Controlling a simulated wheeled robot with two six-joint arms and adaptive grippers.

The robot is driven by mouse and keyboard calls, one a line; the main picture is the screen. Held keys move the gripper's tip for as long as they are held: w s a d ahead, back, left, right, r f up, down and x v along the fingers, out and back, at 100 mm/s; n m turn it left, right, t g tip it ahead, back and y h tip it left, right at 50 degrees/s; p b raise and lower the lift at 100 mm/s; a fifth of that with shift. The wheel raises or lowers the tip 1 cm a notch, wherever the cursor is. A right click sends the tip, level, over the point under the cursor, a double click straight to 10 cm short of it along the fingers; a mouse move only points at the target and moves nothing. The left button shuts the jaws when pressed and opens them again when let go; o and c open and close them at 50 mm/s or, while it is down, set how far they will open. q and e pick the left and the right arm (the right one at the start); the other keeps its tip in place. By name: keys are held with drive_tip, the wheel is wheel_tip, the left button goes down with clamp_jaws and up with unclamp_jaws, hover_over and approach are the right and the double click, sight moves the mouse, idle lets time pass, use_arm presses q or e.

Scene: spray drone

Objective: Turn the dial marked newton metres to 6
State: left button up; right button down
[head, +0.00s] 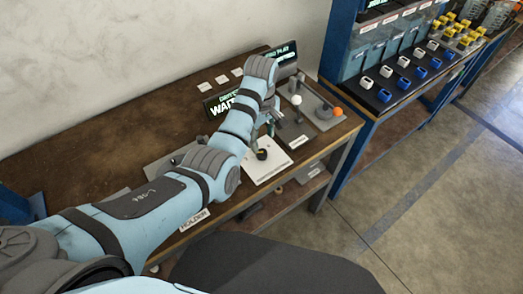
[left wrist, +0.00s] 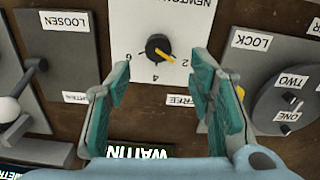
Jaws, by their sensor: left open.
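The newton metres dial (left wrist: 158,48) is a round black knob with a yellow pointer on a white plate (left wrist: 125,20), marked 2, 4 and 6. The pointer points down and right in the left wrist view, towards the 2. In the head view the dial (head: 262,154) sits on its white plate (head: 275,168) near the bench's front edge. My left gripper (left wrist: 161,66) is open and empty, its teal fingers to either side of the dial in the wrist picture and apart from it. In the head view my left gripper (head: 262,138) is partly hidden by its arm. My right gripper does not show.
A grey plate labelled LOOSEN (left wrist: 64,42) lies on one side of the dial, and a plate labelled LOCK (left wrist: 252,65) on the other. A lit display (left wrist: 140,150) stands behind. A blue-framed shelf (head: 342,165) with bins stands at the right.

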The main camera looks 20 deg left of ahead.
sight(262, 152)
use_arm(q)
drive_tip(key=f, duration=0.3)
drive_tip(key=f+b, duration=0.1)
drive_tip(key=shift+s+f, duration=0.3)
drive_tip(key=shift+s, duration=0.1)
drive_tip(key=f, duration=0.1)
drive_tip(key=w+f, duration=0.1)
drive_tip(key=f, duration=0.1)
drive_tip(key=shift+w+f, duration=0.1)
drive_tip(key=shift+w, duration=0.25)
drive_tip(key=shift+s, duration=0.2)
drive_tip(key=shift+s+r, duration=0.2)
drive_tip(key=shift+r, duration=0.1)
drive_tip(key=c, duration=1.2)
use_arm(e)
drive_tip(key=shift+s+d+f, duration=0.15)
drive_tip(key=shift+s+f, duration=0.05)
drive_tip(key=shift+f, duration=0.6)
